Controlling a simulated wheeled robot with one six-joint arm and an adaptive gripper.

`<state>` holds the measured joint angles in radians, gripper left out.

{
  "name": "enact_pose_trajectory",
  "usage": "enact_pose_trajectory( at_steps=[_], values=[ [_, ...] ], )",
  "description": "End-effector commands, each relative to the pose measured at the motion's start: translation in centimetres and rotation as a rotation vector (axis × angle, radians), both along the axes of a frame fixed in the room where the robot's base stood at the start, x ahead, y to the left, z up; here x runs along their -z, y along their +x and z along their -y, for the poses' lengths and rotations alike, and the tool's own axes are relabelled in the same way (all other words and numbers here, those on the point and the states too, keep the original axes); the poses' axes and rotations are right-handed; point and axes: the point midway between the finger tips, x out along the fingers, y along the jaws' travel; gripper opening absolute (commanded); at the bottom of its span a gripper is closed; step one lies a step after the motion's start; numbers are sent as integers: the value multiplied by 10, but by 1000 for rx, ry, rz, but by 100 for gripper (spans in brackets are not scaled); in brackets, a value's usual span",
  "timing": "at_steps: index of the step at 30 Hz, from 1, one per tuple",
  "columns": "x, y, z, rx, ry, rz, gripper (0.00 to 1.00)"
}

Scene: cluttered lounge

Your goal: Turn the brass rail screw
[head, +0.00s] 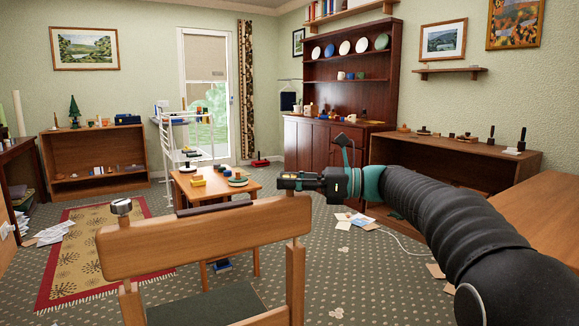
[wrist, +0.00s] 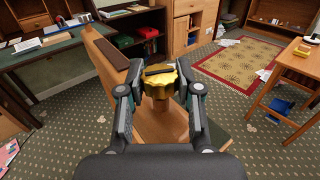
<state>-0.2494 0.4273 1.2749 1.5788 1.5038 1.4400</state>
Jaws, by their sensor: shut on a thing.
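The brass rail screw (wrist: 158,78) is a gold knob with a scalloped edge and a dark slot-like mark on its top. It stands at the near end of the wooden chair's top rail (wrist: 168,121) in the wrist view. My gripper (wrist: 159,72) is shut on it, with one finger on each side. In the head view my gripper (head: 290,181) is just above the right end of the chair's rail (head: 200,237), and the screw is hidden there. A second, metallic knob (head: 121,207) sits at the rail's left end.
A low wooden table (head: 214,188) with several coloured items stands behind the chair. A dark-topped desk (wrist: 49,57) lies beyond the chair in the wrist view. Papers (head: 355,219) lie on the carpet at right; a patterned rug (head: 85,240) is at left.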

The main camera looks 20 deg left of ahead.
Motion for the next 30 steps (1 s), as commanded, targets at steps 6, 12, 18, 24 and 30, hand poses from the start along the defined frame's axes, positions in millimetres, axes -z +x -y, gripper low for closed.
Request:
enact_pose_trajectory(
  at_steps=[6, 12, 18, 24, 30],
  values=[
    [1, 2, 0, -174, 2, 1, 0],
    [0, 1, -1, -285, 2, 2, 0],
    [0, 1, -1, -359, 2, 2, 0],
    [-1, 0, -1, -399, 3, 2, 0],
    [-1, 0, -1, -412, 3, 1, 0]
  ],
)
